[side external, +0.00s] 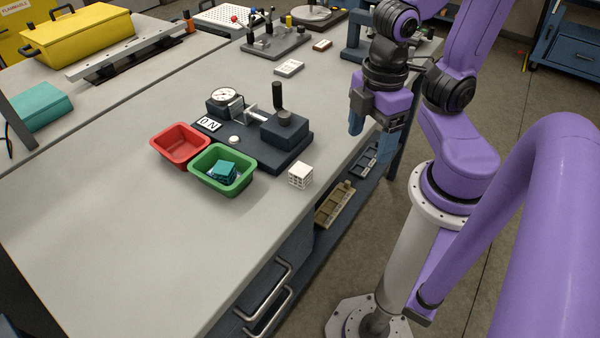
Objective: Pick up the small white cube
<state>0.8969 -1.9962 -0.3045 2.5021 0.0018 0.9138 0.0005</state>
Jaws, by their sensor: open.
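The small white cube (301,176) is a lattice block with openings in its faces. It sits on the grey bench top (130,235) close to the bench's right edge, to the right of the green bin and apart from it. My gripper (356,125) hangs above and to the right of the cube, near the bench edge, with its blue fingers pointing down. It is open and does not touch the cube. The gap between its fingers is hard to see from this side. Nothing shows between the fingers.
A green bin (207,181) holding a teal lattice block (224,172) stands left of the cube, beside a red bin (163,150). Behind is a dark test fixture (292,140) with a dial gauge (224,97) and upright handle (278,97). The front bench top is clear.

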